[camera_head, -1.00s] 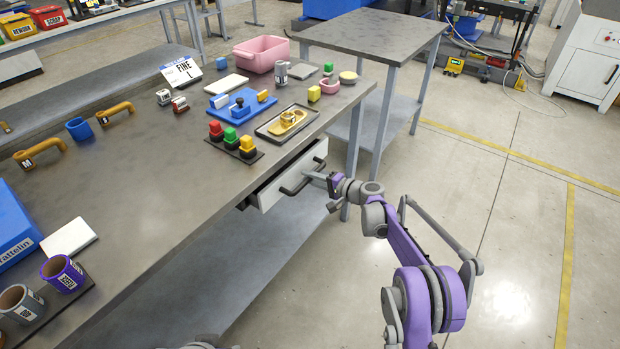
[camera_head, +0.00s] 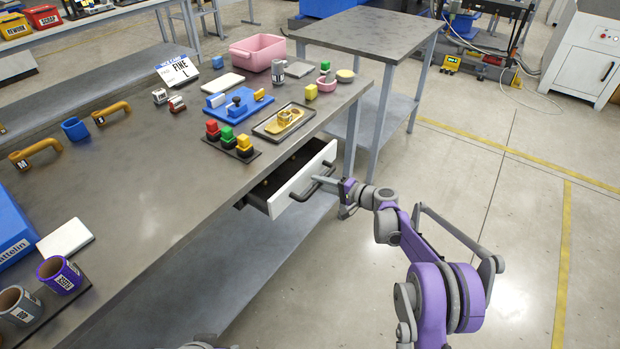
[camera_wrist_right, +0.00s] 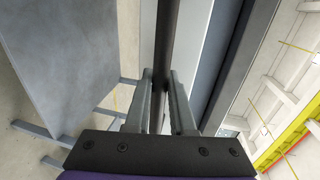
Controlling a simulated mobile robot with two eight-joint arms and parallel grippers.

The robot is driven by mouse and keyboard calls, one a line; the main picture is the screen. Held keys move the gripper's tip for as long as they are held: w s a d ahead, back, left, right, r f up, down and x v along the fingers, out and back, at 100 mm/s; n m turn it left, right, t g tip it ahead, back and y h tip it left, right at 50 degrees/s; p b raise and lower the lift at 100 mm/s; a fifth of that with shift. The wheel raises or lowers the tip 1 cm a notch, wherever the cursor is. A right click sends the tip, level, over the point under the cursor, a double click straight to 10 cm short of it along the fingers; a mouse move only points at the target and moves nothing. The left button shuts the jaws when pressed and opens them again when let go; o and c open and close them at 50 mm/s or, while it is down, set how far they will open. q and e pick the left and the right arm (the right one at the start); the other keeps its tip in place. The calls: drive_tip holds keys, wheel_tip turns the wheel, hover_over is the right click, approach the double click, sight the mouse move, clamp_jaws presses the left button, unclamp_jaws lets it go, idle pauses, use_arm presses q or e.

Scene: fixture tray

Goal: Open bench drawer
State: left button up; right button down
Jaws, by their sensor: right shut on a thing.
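The bench drawer (camera_head: 302,179) sits under the front edge of the bench and is partly pulled out. It has a white front and a dark handle (camera_head: 303,193). Its dark inside shows behind the front, with small things in it that are too small to name. My right gripper (camera_head: 322,181) is at the right part of the handle, shut on it. In the right wrist view the dark handle bar (camera_wrist_right: 163,70) runs between the two grey fingers of my right gripper (camera_wrist_right: 161,88). My left gripper is not in view.
The bench top (camera_head: 150,170) holds red, green and yellow buttons (camera_head: 228,138), a dark tray (camera_head: 262,129), a blue fixture (camera_head: 222,110) and a pink bin (camera_head: 258,53). A grey side table (camera_head: 360,35) stands behind.

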drive_tip(key=f+v, duration=0.2)
drive_tip(key=v, duration=0.8)
drive_tip(key=f+v, duration=0.2)
drive_tip(key=v, duration=0.9)
drive_tip(key=shift+s+d+f+b, duration=0.2)
drive_tip(key=shift+s+d+b, duration=0.2)
drive_tip(key=shift+d, duration=0.1)
drive_tip(key=c, duration=0.8)
unclamp_jaws()
drive_tip(key=shift+o, duration=0.2)
drive_tip(key=v, duration=1)
drive_tip(key=shift+s+d+p, duration=0.15)
drive_tip(key=shift+d+p, duration=0.2)
drive_tip(key=shift+p, duration=0.05)
drive_tip(key=shift+r, duration=0.1)
